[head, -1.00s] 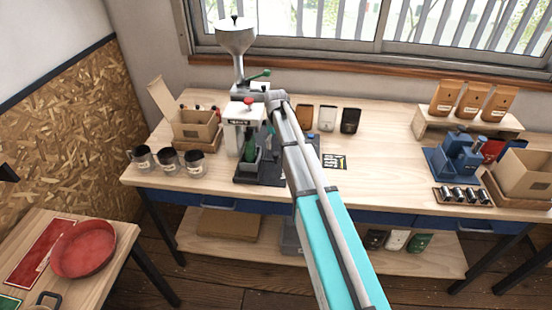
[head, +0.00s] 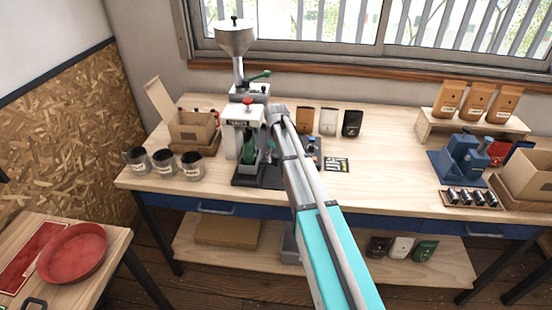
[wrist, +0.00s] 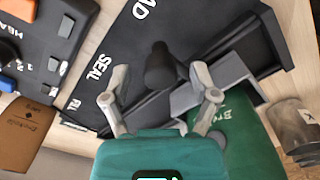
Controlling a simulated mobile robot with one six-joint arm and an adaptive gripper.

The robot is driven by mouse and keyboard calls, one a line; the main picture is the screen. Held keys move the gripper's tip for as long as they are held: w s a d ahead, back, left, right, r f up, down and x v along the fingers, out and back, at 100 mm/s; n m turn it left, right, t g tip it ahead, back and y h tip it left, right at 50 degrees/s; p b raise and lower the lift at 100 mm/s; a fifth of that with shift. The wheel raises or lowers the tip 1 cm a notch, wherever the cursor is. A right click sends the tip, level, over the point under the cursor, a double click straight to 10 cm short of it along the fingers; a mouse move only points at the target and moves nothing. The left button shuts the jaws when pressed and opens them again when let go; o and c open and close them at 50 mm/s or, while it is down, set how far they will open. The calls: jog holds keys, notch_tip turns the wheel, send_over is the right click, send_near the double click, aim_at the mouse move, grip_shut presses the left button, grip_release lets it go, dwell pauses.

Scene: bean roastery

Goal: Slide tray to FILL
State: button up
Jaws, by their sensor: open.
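The tray (wrist: 195,100) is a dark sliding carriage on a black base board (wrist: 135,45) lettered SEAL and a word ending in AD. A black knob (wrist: 160,66) rises from it. My gripper (wrist: 160,72) is open, with one finger on each side of the knob; I cannot tell whether they touch it. A green bag (wrist: 240,140) stands at the carriage's right end in the wrist view.
A control panel (wrist: 45,45) with knobs is beside the board. Glass jars (head: 163,162) and a cardboard box (head: 190,130) stand left of the machine. Several small bags (head: 328,121) stand behind my arm.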

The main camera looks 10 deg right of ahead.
grip_shut()
dwell(0.4)
jog(key=shift+w, duration=0.15)
jog(key=w+d, duration=0.2)
jog(key=w, duration=0.5)
jog(key=w+d, duration=0.3)
jog(key=w, duration=0.4)
jog(key=w+d, duration=0.2)
jog(key=w, duration=0.6)
jog(key=shift+d, duration=0.15)
jog(key=shift+w, duration=0.1)
grip_release()
jog(key=shift+s, duration=0.2)
